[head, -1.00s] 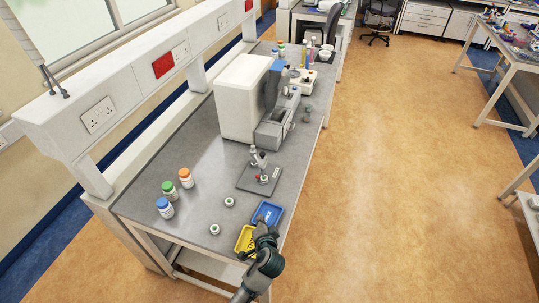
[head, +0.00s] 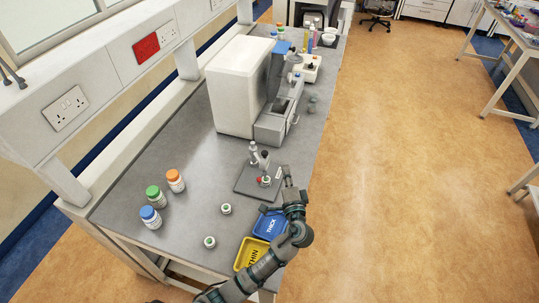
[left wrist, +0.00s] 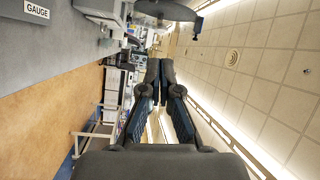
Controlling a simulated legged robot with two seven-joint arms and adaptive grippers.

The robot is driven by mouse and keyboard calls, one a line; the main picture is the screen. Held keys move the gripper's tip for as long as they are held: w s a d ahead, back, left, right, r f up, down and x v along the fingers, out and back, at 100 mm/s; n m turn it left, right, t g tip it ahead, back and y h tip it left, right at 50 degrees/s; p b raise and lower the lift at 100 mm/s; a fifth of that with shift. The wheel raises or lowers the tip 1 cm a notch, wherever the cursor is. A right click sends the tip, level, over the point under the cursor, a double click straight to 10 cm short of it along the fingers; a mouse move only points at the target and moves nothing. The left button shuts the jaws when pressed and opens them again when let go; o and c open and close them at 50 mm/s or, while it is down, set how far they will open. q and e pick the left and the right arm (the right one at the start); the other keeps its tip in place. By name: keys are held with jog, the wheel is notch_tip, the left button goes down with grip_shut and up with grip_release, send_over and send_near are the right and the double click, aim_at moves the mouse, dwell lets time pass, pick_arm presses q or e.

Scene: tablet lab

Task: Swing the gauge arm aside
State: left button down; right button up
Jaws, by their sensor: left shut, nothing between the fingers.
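My left gripper (head: 288,176) is just right of the plate, over the bench edge, apart from the gauge as far as I can tell. In the left wrist view the gripper's fingers (left wrist: 153,82) are closed together and empty. The GAUGE label (left wrist: 37,10) shows there at top left. My right gripper is out of view.
A blue THICK tray (head: 261,234) and a yellow THIN tray (head: 241,262) lie below my left arm. Two small green-topped pieces (head: 226,208) and several capped bottles (head: 154,196) stand to the left. A white machine (head: 236,85) stands behind the gauge.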

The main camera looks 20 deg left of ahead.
pick_arm(q)
jog(key=d+f+p+x, duration=0.1)
jog(key=x, duration=0.9)
jog(key=a, duration=0.1)
jog(key=s+a+p, duration=0.1)
jog(key=a+f+p, duration=0.1)
jog(key=a, duration=0.1)
jog(key=shift+s, duration=0.4)
jog(key=shift+d, duration=0.1)
